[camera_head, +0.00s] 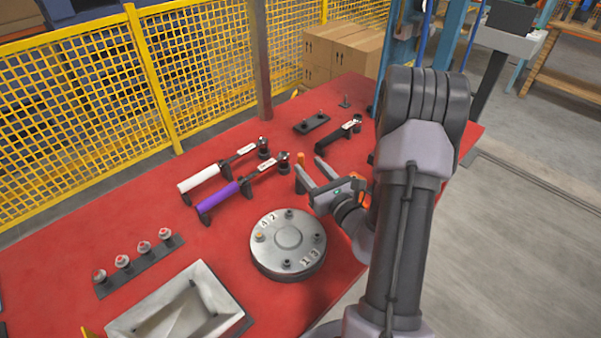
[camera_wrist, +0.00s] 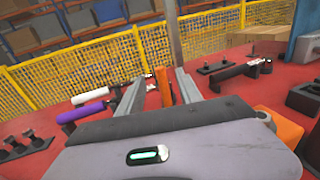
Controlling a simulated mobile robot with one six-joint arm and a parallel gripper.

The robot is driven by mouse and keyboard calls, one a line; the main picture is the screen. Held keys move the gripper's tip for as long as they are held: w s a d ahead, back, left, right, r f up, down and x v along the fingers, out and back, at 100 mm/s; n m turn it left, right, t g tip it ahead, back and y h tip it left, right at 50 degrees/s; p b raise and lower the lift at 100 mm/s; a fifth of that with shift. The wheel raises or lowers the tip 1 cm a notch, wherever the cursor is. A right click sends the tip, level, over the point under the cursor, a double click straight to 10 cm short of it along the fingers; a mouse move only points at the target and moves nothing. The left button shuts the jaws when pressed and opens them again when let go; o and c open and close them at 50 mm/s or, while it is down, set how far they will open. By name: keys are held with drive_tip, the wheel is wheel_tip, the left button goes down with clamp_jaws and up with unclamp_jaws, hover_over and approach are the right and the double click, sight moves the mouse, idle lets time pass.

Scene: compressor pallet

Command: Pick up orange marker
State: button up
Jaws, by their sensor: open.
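The orange marker (camera_wrist: 163,87) stands upright on the red table. In the wrist view it shows between the two fingers of my gripper (camera_wrist: 156,88), nearer the right finger. In the head view the marker (camera_head: 300,158) shows as a small orange post just beyond the fingertips. My gripper (camera_head: 309,170) is open and empty, low over the table and pointing toward the back. The lower part of the marker is partly hidden behind the gripper body in the wrist view. Whether a finger touches it, I cannot tell.
A purple-handled tool (camera_head: 219,196) and a white-handled tool (camera_head: 200,178) lie left of my gripper. A round metal plate (camera_head: 288,262) stands in front. A black-handled tool (camera_head: 335,137) lies behind on the right. A metal tray (camera_head: 150,302) is at the front left. Yellow fencing (camera_head: 80,90) borders the back.

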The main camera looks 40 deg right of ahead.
sight(302, 160)
drive_tip(key=w, duration=0.2)
drive_tip(key=w+p, duration=0.2)
drive_tip(key=w, duration=0.1)
drive_tip(key=shift+w+d+f, duration=0.15)
drive_tip(key=shift+w+d, duration=0.2)
drive_tip(key=shift+d, duration=0.05)
drive_tip(key=shift+c, duration=0.4)
clamp_jaws()
